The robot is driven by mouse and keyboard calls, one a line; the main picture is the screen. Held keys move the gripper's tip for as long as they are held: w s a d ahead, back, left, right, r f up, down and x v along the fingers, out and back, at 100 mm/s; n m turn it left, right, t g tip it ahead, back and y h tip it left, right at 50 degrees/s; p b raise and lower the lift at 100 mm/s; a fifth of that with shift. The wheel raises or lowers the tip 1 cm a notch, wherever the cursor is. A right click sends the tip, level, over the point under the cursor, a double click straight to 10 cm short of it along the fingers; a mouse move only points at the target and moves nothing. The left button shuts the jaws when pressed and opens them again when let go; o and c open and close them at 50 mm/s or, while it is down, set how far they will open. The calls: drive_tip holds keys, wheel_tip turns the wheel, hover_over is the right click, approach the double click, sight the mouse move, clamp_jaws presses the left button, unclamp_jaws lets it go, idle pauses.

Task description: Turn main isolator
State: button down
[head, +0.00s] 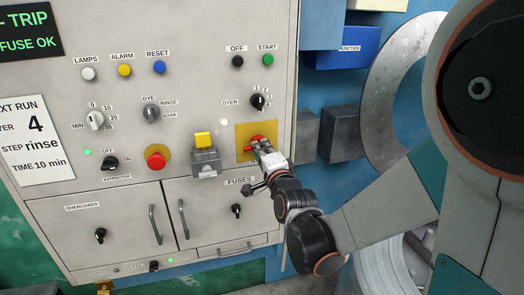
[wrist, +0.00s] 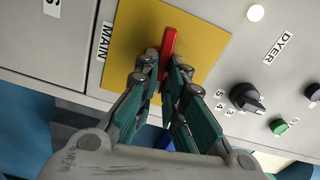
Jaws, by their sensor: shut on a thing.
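The main isolator is a red handle (wrist: 169,42) on a yellow square plate (wrist: 205,38), beside a label reading MAIN (wrist: 104,42). In the head view the red handle (head: 252,143) sits on its yellow plate (head: 243,130) at the lower right of the grey panel. My gripper (head: 264,148) reaches it from the lower right. In the wrist view my gripper (wrist: 167,68) is shut on the red handle, with one finger on each side of it. The handle's lower part is hidden between the fingers. In the wrist view the handle leans slightly from upright.
A yellow-topped grey switch box (head: 206,160) and a red push button (head: 156,159) are left of the isolator. A DYER selector knob (head: 258,101) is above it. The FUSES door (head: 215,222) is below. Grey boxes (head: 343,133) stand to the right.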

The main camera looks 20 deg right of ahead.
drive_tip(key=shift+f+n+b, duration=0.1)
drive_tip(key=shift+n+b, duration=0.9)
drive_tip(key=shift+n, duration=7.1)
drive_tip(key=shift+s, duration=0.1)
drive_tip(key=c, duration=1.7)
unclamp_jaws()
drive_tip(key=s, duration=1.2)
